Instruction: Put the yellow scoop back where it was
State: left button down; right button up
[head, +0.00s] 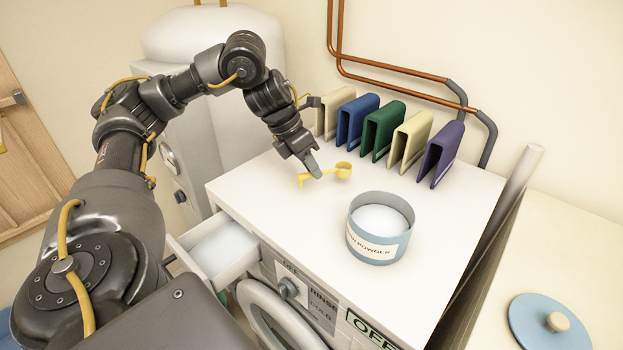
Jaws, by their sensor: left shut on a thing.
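The yellow scoop (343,170) is over the white top of the washing machine (250,196). Its round cup points right and its handle runs left to a bent end. My left gripper (314,172) is shut on the scoop's handle, close to the machine's top. I cannot tell whether the scoop touches the top. A blue round tub of powder (378,250), open and full of white powder, stands to the right and nearer, apart from the scoop. My right gripper is not in view.
Several coloured upright holders, including a blue one (357,121) and a purple one (440,154), stand along the back. Copper pipes (400,72) run behind them. A drawer (215,252) is pulled out at the front left. A blue lid (549,324) lies on the right-hand surface.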

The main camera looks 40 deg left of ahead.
pick_arm(q)
jog(key=shift+w+a+f+b, duration=0.1)
jog(key=shift+f+b, duration=0.15)
jog(key=shift+f, duration=0.65)
jog(key=shift+w+a+f+b, duration=0.1)
jog(key=shift+f+b, duration=0.15)
jog(key=shift+f, duration=0.65)
jog(key=shift+d, duration=0.1)
jog(key=c, duration=1.4)
grip_release()
jog(key=shift+f, duration=0.1)
